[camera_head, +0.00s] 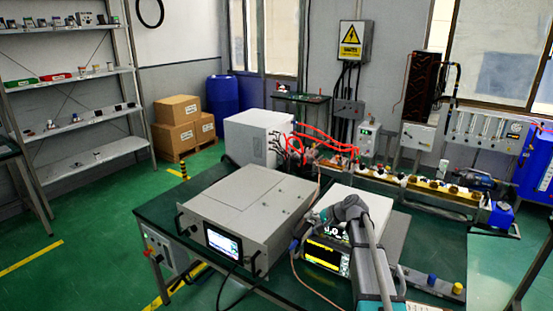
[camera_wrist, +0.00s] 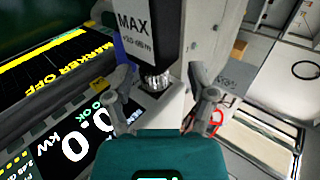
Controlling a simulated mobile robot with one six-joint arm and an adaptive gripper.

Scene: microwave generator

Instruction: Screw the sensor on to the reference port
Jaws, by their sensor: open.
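In the wrist view, a dark sensor body (camera_wrist: 178,42) with a white "MAX" label (camera_wrist: 135,32) stands between the two fingers of my gripper (camera_wrist: 160,80). A ribbed metal connector nut (camera_wrist: 154,82) is at its near end. My gripper is open, one finger on each side of the nut, and a gap shows on both sides. I cannot make out the reference port, nor whether the nut touches one. In the head view, a meter with a yellow-and-black screen (camera_head: 325,254) is beside my arm; the sensor and gripper fingers are not clear there.
In the wrist view, a "MARKER OFF" screen (camera_wrist: 48,72) and a "0.0 kW" display (camera_wrist: 92,135) lie close on the left. In the head view, a large grey generator (camera_head: 240,205) stands on the green table left of the meter. A cable (camera_head: 305,278) hangs in front.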

